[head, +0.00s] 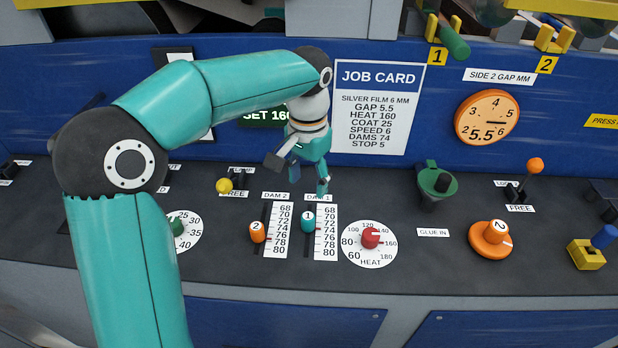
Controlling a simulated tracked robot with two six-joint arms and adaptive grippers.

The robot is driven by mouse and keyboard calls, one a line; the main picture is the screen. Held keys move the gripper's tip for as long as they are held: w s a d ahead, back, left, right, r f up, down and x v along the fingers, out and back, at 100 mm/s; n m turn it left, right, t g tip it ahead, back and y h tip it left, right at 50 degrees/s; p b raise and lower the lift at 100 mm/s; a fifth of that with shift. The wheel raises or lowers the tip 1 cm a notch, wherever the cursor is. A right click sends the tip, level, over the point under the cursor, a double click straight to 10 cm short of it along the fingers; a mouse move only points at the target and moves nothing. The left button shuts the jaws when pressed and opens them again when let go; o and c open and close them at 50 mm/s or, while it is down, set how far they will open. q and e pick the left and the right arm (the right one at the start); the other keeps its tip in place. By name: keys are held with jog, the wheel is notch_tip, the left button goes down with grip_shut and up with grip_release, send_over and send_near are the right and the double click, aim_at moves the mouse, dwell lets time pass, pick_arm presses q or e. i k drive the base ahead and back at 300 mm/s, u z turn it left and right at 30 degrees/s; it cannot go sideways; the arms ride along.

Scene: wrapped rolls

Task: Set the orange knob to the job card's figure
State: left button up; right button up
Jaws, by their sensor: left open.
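The orange knob (489,240), marked 2, sits on the dark console at the right; its white line points right. Above it, the orange "SIDE 2 GAP MM" dial (482,127) shows 5.5 in large figures, its needle pointing right between 5 and 6. My left gripper (299,177) is open and empty, above the console near the DAM 1 scale, well left of the knob. My right gripper is out of view.
An orange-ball lever (534,166) at LOCK/FREE stands behind and right of the knob. A yellow-and-blue switch (588,250) is at the right.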

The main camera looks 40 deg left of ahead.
aim_at(256, 228)
jog(key=k, duration=1)
